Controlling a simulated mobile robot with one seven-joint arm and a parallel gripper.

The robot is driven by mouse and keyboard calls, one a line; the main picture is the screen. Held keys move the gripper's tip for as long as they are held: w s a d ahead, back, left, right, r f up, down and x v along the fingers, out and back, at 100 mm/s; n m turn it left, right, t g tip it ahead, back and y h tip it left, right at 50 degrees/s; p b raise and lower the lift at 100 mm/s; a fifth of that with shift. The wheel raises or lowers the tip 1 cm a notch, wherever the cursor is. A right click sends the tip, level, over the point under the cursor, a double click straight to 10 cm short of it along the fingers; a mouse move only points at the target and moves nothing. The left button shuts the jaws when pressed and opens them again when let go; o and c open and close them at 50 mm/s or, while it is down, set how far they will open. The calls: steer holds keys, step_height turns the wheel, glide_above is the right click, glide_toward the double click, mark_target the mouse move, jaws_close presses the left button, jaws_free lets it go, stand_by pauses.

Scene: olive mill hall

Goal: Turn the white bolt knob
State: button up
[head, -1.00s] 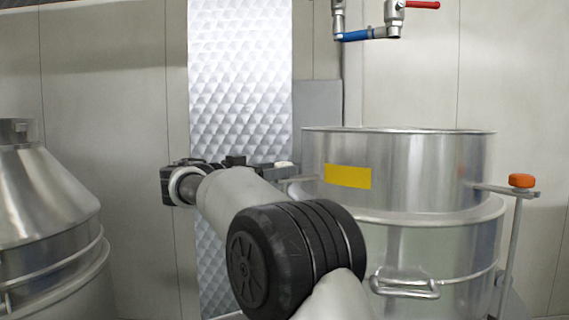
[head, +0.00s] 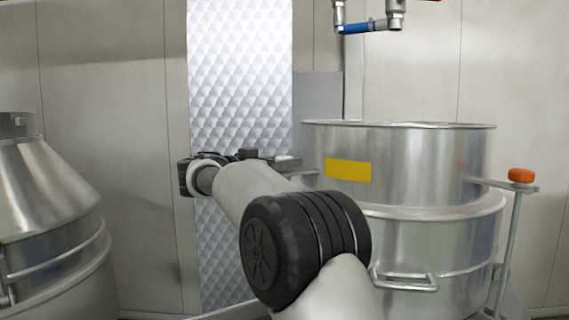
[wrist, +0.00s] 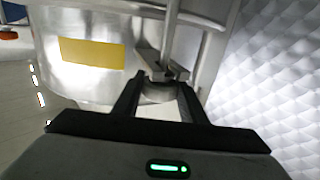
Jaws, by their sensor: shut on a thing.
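The white bolt knob (head: 287,158) shows as a small pale top at the end of the bracket on the left side of a steel vessel (head: 405,165). My gripper (head: 270,158) reaches it from the left, with my arm crossing in front. In the wrist view the two black fingers of my gripper (wrist: 161,82) close around the knob (wrist: 158,93), which is partly hidden between them. A thin metal bolt rod (wrist: 172,35) runs away beyond the fingertips.
An orange knob (head: 521,175) stands on the vessel's right bracket. A yellow label (head: 347,170) and a handle (head: 403,283) are on the vessel's front. A conical steel tank (head: 45,200) stands left. Pipes (head: 370,25) hang above. A quilted panel (head: 238,80) is behind my gripper.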

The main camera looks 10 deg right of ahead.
steer(key=shift+f+b, duration=0.25)
steer(key=shift+b, duration=0.6)
